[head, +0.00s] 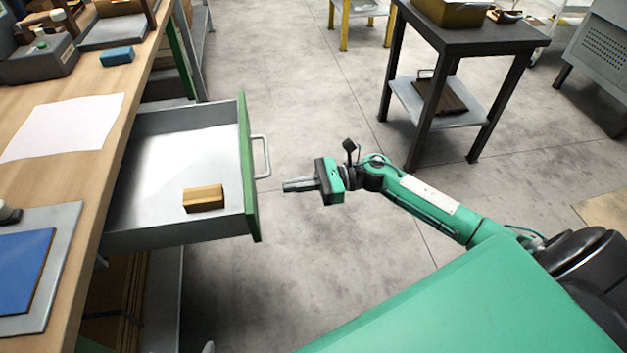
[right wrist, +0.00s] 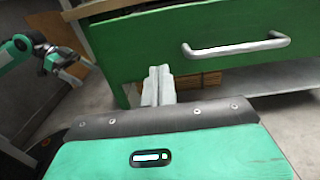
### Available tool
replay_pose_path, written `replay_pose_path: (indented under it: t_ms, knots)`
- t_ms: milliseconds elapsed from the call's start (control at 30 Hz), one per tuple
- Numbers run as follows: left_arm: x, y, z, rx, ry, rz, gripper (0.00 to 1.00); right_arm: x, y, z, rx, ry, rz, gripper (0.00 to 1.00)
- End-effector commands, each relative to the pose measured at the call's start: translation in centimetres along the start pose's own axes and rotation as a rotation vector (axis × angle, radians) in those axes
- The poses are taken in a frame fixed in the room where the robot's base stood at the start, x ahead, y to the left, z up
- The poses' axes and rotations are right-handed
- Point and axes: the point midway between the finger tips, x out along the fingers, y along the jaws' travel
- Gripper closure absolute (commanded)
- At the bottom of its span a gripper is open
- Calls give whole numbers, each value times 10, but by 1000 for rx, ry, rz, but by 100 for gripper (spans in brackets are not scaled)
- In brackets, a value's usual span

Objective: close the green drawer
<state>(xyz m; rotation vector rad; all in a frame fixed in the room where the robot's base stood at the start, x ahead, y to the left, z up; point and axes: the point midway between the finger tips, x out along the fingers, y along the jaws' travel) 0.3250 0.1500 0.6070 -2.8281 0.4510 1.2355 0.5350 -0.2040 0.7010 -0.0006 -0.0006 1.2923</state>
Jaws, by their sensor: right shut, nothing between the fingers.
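The green drawer (head: 248,170) stands pulled out from the workbench, its green front facing right with a grey bar handle (head: 262,157). In the right wrist view the drawer front (right wrist: 200,45) and its handle (right wrist: 236,48) fill the upper part. My right gripper (head: 290,186) is shut and empty. It points at the drawer front from the right, a little below the handle in the picture and apart from it. Its closed fingers (right wrist: 158,85) show in the wrist view. My left gripper (right wrist: 65,65) shows small at the left of the wrist view; its jaws are too small to judge.
A wooden block (head: 203,198) lies inside the drawer. The workbench (head: 100,85) on the left holds a paper sheet (head: 65,126), a blue block (head: 116,56) and a blue board (head: 22,268). A dark table (head: 465,35) stands behind my right arm. Floor right of the drawer is clear.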

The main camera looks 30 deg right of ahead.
Motion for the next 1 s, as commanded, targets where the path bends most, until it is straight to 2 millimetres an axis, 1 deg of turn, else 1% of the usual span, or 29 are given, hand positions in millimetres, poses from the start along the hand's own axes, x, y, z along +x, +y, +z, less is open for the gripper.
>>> replay_pose_path:
  t_ms: [33, 100, 200, 333, 500, 867, 1000]
  knots:
    - [-2, -1, 0, -1, -8, -3, 0, 12, 0, 2, -2, -2, 1, 100]
    - [-3, -3, 1, -1, -23, -7, 0, 25, 0, 2, -1, -2, 1, 100]
    - [-5, -5, 2, -2, -41, -13, 0, 41, 0, 1, 0, -1, 1, 100]
    - [-6, -6, 5, -3, -60, -17, 0, 54, -1, 1, 0, -1, -1, 100]
    - [-7, -8, 7, -5, -76, -21, 0, 61, 0, 0, 0, 0, -1, 100]
    - [-8, -9, 4, -5, -67, -24, 0, 62, 0, 0, 1, 0, -1, 100]
    - [-6, -8, 2, -4, -50, -22, 0, 69, 0, -1, 0, -1, -2, 100]
